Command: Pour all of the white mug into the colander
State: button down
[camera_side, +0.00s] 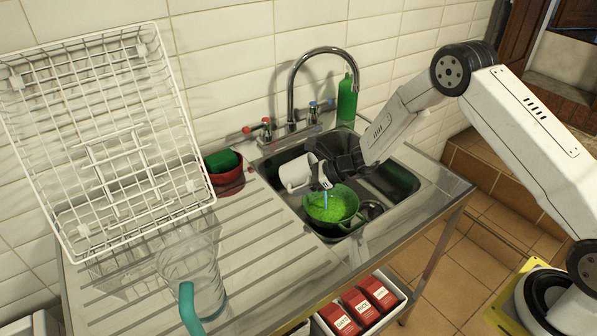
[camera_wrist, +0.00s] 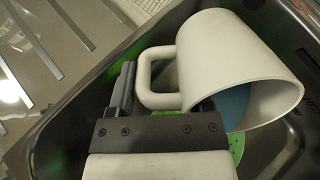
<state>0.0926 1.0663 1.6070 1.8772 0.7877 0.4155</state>
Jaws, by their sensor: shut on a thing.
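The white mug (camera_side: 296,173) is held tilted over the sink, well off upright. In the wrist view the mug (camera_wrist: 235,60) has its mouth toward the lower right, with a blue surface (camera_wrist: 232,104) showing inside. My gripper (camera_side: 322,172) is shut on the mug's handle (camera_wrist: 158,80). The green colander (camera_side: 345,197) sits in the sink below the mug, its inside bright speckled green. A thin blue streak (camera_side: 325,200) shows between the mug and the colander. In the wrist view only a green piece of the colander (camera_wrist: 237,148) shows under the mug.
The steel sink (camera_side: 398,178) has a tap (camera_side: 291,90) behind it and a green bottle (camera_side: 347,100) at the back. A red bowl (camera_side: 228,181), white wire rack (camera_side: 110,140) and clear jug (camera_side: 190,262) stand left. Red boxes (camera_side: 360,306) sit below the front edge.

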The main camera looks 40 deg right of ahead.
jog(key=shift+f+t+y, duration=0.2)
jog(key=shift+t+y, duration=0.1)
jog(key=shift+y, duration=0.1)
dwell(0.5)
jog(key=shift+d+f, duration=0.1)
jog(key=shift+f, duration=0.35)
jog(key=shift+s+f+t+y+p, duration=0.1)
jog(key=shift+f+t+y+p, duration=0.25)
jog(key=shift+f, duration=0.55)
jog(key=shift+d+f+t+y, duration=0.1)
jog(key=shift+f+t+y, duration=0.15)
jog(key=shift+f, duration=0.1)
jog(key=shift+f, duration=0.2)
jog(key=shift+s+d+r+t+y+p, duration=0.35)
jog(key=shift+s+d+t+y, duration=0.25)
jog(key=shift+s+d, duration=0.15)
jog(key=shift+r, duration=0.1)
jog(key=shift+d+r, duration=0.1)
jog(key=shift+r, duration=0.25)
jog(key=shift+s+d+r+t+y, duration=0.1)
jog(key=shift+r+t+y, duration=0.45)
jog(key=shift+r, duration=0.65)
